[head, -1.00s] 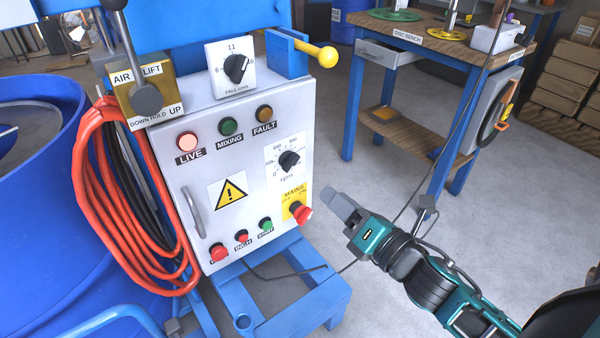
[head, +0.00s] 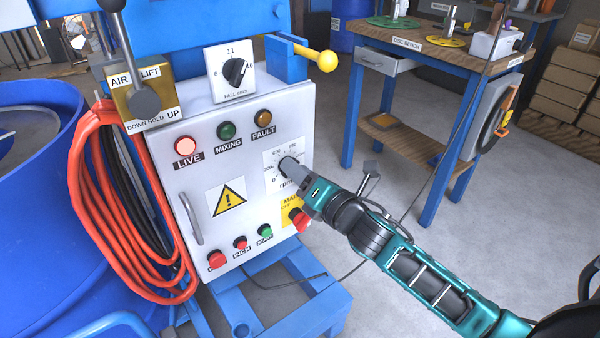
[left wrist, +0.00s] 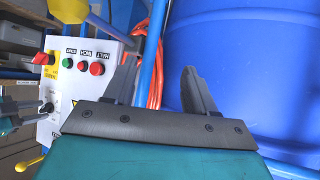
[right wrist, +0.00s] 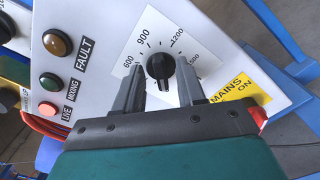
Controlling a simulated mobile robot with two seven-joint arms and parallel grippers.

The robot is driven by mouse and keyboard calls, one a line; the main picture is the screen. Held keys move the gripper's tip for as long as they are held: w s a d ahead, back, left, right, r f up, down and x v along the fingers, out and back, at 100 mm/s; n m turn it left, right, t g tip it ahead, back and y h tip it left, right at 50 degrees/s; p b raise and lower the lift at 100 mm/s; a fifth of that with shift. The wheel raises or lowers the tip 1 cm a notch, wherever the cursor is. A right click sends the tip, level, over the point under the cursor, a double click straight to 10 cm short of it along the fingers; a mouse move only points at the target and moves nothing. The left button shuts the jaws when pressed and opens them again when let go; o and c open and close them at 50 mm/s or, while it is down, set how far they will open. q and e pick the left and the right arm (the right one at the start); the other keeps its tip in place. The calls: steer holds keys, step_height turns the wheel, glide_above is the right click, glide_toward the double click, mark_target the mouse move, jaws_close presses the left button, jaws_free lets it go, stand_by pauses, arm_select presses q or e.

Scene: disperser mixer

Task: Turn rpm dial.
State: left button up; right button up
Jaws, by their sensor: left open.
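The rpm dial is a black knob (head: 286,162) on a white scale plate on the control box; in the head view my right gripper (head: 291,170) partly covers it. In the right wrist view the black knob (right wrist: 160,66) sits between the two fingertips of my right gripper (right wrist: 160,68), with a gap showing on each side. The numbers 600, 900 and 1200 are readable around it. The right gripper is open. My left gripper (left wrist: 160,72) is open and empty in the left wrist view, away from the dial, and is not in the head view.
The red mains switch (head: 298,217) sits just below the dial, close under my right gripper. Indicator lamps (head: 226,130) and buttons (head: 240,242) share the panel. Orange hose (head: 100,200) and a blue drum (head: 40,220) are at left. A bench (head: 430,45) stands at right.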

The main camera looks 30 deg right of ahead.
steer(key=shift+c, duration=0.3)
jaws_close()
stand_by(0.4)
